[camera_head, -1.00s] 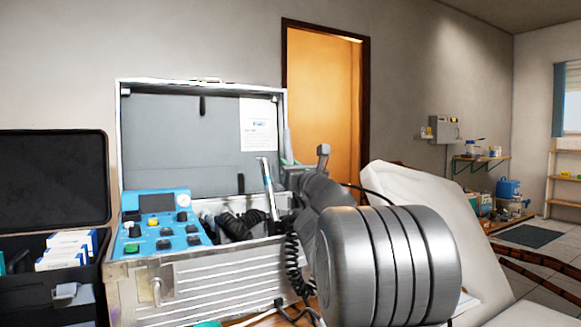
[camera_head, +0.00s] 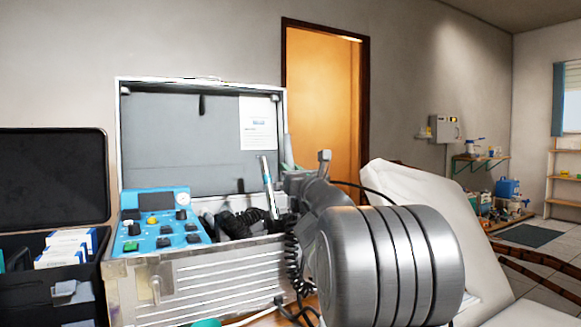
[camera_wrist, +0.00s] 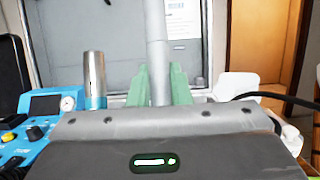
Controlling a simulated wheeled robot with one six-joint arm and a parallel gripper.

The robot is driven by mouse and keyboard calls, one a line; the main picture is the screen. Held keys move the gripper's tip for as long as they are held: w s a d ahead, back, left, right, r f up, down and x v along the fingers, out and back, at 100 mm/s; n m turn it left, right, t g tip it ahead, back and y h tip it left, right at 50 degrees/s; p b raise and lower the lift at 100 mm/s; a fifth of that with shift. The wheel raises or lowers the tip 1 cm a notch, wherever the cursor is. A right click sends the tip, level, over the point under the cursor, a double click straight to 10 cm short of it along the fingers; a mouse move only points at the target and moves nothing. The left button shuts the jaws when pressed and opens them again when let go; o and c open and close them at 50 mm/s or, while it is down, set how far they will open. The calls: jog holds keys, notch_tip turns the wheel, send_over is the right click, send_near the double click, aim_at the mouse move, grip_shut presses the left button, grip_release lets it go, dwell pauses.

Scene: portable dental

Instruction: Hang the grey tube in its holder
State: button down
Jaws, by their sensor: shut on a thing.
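The grey tube (camera_wrist: 156,45) stands nearly upright in the wrist view, between the green fingers of my gripper (camera_wrist: 160,88). The fingers are shut on it. Its lower end is hidden behind my gripper body. In the head view the tube and fingers show only as a thin strip beside the case's right edge, partly covered by my arm. A silver and blue handpiece (camera_head: 268,185) stands tilted at the right of the open case, left of my gripper; its silver top also shows in the wrist view (camera_wrist: 95,75). I cannot make out the tube's holder.
The open metal case (camera_head: 200,285) holds a blue control panel (camera_head: 160,230) and dark coiled hoses. A black case (camera_head: 50,180) with boxes is at the left. A white reclining chair (camera_head: 420,200) is at the right, behind my arm. A black coiled cord (camera_head: 292,265) hangs at the case's right end.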

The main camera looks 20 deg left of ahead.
jog(key=shift+s+d+f, duration=0.2)
jog(key=shift+f, duration=0.4)
jog(key=shift+s+d+f, duration=0.15)
jog(key=shift+f, duration=0.45)
jog(key=shift+f, duration=0.1)
jog(key=shift+s+d+f, duration=0.15)
jog(key=shift+d+f, duration=0.05)
jog(key=shift+f, duration=0.45)
jog(key=shift+s+d+f, duration=0.15)
jog(key=shift+f, duration=0.45)
jog(key=c, duration=1.3)
grip_release()
jog(key=shift+f, duration=0.1)
jog(key=shift+o, duration=0.2)
